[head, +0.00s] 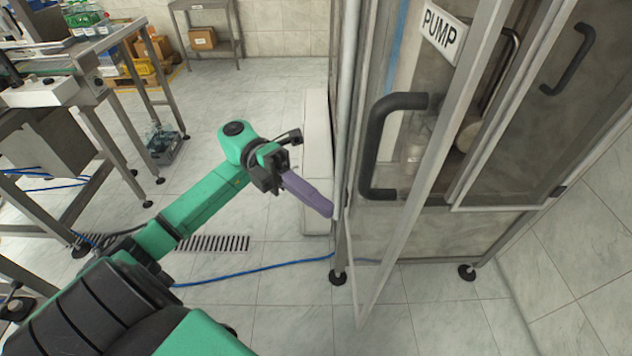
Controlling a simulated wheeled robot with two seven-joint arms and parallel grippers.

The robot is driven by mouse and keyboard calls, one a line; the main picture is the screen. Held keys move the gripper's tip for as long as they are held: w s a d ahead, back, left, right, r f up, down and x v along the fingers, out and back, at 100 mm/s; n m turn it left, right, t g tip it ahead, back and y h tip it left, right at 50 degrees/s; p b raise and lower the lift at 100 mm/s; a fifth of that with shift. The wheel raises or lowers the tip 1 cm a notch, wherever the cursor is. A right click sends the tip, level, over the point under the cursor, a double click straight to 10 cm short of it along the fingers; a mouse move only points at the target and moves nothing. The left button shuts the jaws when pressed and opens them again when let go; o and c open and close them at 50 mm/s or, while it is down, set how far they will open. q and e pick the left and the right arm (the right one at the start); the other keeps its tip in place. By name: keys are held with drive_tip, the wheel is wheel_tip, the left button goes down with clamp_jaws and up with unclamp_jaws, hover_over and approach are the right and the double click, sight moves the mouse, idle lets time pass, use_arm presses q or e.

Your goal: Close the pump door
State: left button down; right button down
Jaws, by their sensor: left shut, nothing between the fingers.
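The pump door (395,228) is a clear panel in a grey metal frame, with a dark curved handle and a white PUMP sign (441,31) at its top. It stands swung open, out from the cabinet (440,240) towards me. My left gripper (326,209) reaches in from the left with its purple fingers shut and empty. The fingertips are just left of the door handle (376,150), close to the door's left side in the picture. I cannot tell whether they touch the door. My right gripper is not in view.
Another cabinet door with a dark handle (571,60) is at the right. A metal table (95,45) with bottles stands at the upper left. A blue cable (250,270) and a drain grate (215,243) lie on the tiled floor. The floor below the door is clear.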

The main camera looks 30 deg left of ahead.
sight(396, 239)
use_arm(q)
drive_tip(key=d+p, duration=0.1)
drive_tip(key=d, duration=0.1)
drive_tip(key=d+p, duration=0.1)
drive_tip(key=d, duration=0.2)
drive_tip(key=d+p, duration=0.2)
drive_tip(key=shift+w+d+r, duration=0.2)
drive_tip(key=shift+d+r, duration=0.1)
drive_tip(key=shift+d, duration=0.1)
drive_tip(key=shift+w+d+f, duration=0.25)
drive_tip(key=shift+w+d, duration=0.05)
drive_tip(key=shift+s, duration=0.15)
